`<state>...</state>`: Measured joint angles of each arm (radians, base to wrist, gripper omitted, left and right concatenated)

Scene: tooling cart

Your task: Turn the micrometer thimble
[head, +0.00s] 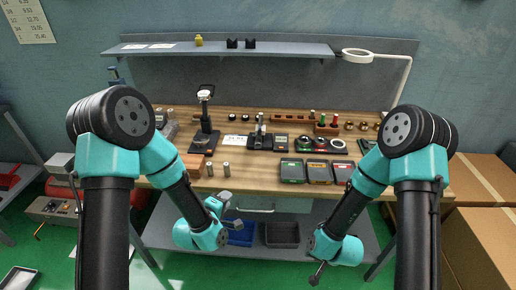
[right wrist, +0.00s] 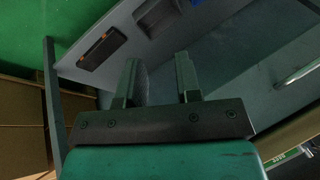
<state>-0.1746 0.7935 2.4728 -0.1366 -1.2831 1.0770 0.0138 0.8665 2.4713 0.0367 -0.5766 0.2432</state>
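A small device on a dark base (head: 260,137), with an upright silver part, stands at the middle of the wooden bench top; it looks like the micrometer in its stand, but its thimble is too small to make out. My left gripper (head: 231,209) is in front of the bench's front edge, well short of the device, and looks open and empty. My right gripper (head: 316,274) hangs low in front of the cart at the right. The right wrist view shows its two fingers (right wrist: 160,82) apart with nothing between them.
A dial gauge stand (head: 205,122) stands left of the device. Several dark cases (head: 318,171) lie at the right front of the bench. A ring lamp (head: 357,55) reaches over the right. Blue (head: 241,235) and dark bins (head: 282,235) sit on the lower shelf.

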